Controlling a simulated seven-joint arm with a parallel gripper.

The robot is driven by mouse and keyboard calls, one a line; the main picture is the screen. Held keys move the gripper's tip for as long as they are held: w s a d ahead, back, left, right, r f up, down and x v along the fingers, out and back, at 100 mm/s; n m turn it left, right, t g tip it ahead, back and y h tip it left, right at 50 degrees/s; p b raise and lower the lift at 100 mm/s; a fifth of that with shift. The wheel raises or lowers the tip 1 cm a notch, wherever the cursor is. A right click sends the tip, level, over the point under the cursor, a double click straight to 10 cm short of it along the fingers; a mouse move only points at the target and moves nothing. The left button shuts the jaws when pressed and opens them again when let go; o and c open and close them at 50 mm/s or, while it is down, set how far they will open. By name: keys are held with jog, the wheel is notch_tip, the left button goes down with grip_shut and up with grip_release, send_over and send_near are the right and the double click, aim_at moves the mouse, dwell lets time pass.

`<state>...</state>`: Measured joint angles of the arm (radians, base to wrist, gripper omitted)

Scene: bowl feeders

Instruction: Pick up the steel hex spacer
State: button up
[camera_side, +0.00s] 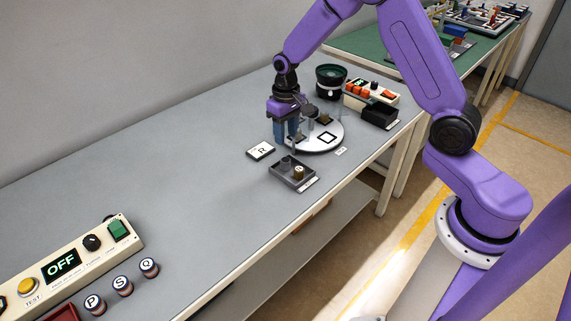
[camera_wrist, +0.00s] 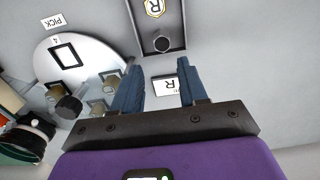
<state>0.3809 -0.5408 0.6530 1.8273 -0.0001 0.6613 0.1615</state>
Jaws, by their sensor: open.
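My gripper (camera_side: 287,139) hangs over the near-left edge of a white round plate. Its blue fingers are apart, and in the wrist view (camera_wrist: 160,64) nothing is held between them. A dark tray (camera_side: 275,171) lies in front of the plate, also in the wrist view (camera_wrist: 136,32). I cannot tell for certain which part is the steel hex spacer.
The white plate (camera_side: 325,147) bears square outlines and several small parts, partly behind my gripper. An R card (camera_side: 261,150) lies left of the tray. The bench's left middle is clear.

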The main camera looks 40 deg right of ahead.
aim_at(286, 160)
jog(key=f, duration=1)
jog(key=shift+a+f, duration=0.1)
jog(key=shift+a, duration=0.1)
grip_shut()
